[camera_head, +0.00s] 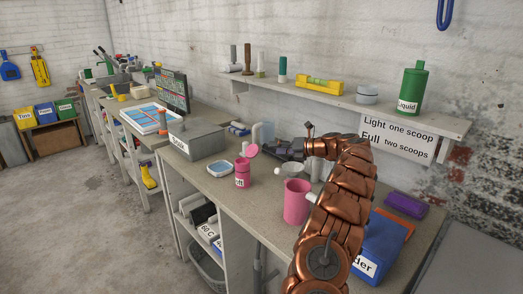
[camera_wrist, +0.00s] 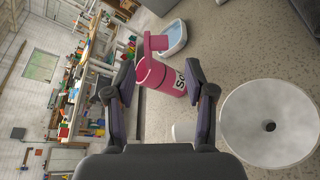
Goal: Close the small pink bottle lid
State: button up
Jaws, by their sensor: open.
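The small pink bottle (camera_head: 242,181) stands upright on the workbench, with dark lettering on its side. Its round pink lid (camera_head: 252,150) is hinged up and open at the right of the mouth. In the wrist view the bottle (camera_wrist: 160,76) and its raised lid (camera_wrist: 157,43) lie ahead, between the directions of my two fingers. My gripper (camera_head: 279,150) is to the right of the bottle, above the bench. Its fingers are spread open with nothing between them, and it appears apart from the lid. The wrist view shows the open gripper (camera_wrist: 160,72) too.
A larger pink mug (camera_head: 296,203) stands right of the bottle, below my arm. A shallow blue-white dish (camera_head: 219,168) and a grey box (camera_head: 197,139) are to the left. A white round object (camera_wrist: 262,122) is close on the right in the wrist view. A shelf (camera_head: 350,102) runs along the wall.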

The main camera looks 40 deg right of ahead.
aim_at(254, 152)
jog(key=p+x, duration=0.1)
jog(key=x, duration=0.6)
jog(key=shift+w+a, duration=0.2)
jog(key=shift+w, duration=0.05)
jog(key=shift+c, duration=0.3)
jog(key=c, duration=1)
jog(key=shift+o, duration=0.2)
jog(key=shift+p, duration=0.3)
